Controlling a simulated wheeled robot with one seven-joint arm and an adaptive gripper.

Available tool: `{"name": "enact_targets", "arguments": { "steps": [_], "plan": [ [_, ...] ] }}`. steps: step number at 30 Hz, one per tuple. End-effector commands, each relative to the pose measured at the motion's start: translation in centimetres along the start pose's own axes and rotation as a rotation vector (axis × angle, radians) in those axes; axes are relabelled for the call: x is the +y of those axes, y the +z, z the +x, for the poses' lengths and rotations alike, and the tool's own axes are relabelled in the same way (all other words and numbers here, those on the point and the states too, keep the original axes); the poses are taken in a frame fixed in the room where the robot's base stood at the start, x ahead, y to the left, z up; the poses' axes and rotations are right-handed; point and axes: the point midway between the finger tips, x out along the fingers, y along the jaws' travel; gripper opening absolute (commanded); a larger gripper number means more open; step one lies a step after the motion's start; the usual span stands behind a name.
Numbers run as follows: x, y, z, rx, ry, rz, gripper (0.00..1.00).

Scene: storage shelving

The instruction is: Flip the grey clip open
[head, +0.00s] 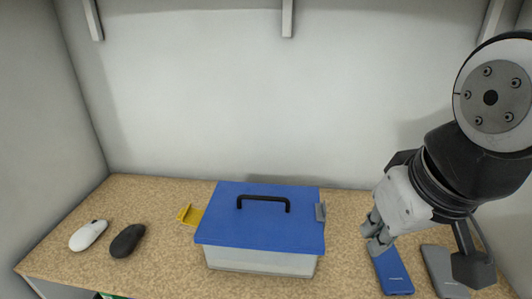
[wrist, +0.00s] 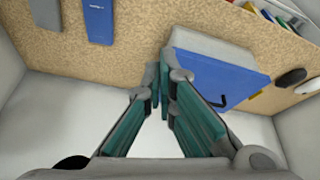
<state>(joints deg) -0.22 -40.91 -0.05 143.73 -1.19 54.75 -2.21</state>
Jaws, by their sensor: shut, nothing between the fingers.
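A box with a blue lid (head: 262,225) and pale, translucent walls (head: 262,262) sits on the shelf board, and its lid also shows in the wrist view (wrist: 225,82). The grey clip (head: 320,212) is at the lid's right edge, standing close against it. The yellow clip (head: 190,215) on the left side sticks outward, away from the lid. My gripper (head: 371,236) is to the right of the box, apart from the grey clip, with its fingers pointing down and left. In the wrist view its fingertips (wrist: 163,76) are together and empty; the grey clip cannot be made out there.
A blue flat case (head: 392,270) and a grey one (head: 444,272) lie right of the box, beneath my arm. A white mouse (head: 88,235) and a black mouse (head: 127,240) lie at left. The back wall is behind; board between box and cases is clear.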

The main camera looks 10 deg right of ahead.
Motion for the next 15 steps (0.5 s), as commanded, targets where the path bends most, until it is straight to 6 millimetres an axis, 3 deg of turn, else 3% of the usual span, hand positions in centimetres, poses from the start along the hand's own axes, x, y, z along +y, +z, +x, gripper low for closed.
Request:
{"name": "enact_targets", "arguments": {
  "steps": [15],
  "plan": [
    [-0.6, -8.2, 0.4, -0.212, 0.002, -0.519, 0.00]
  ]
}}
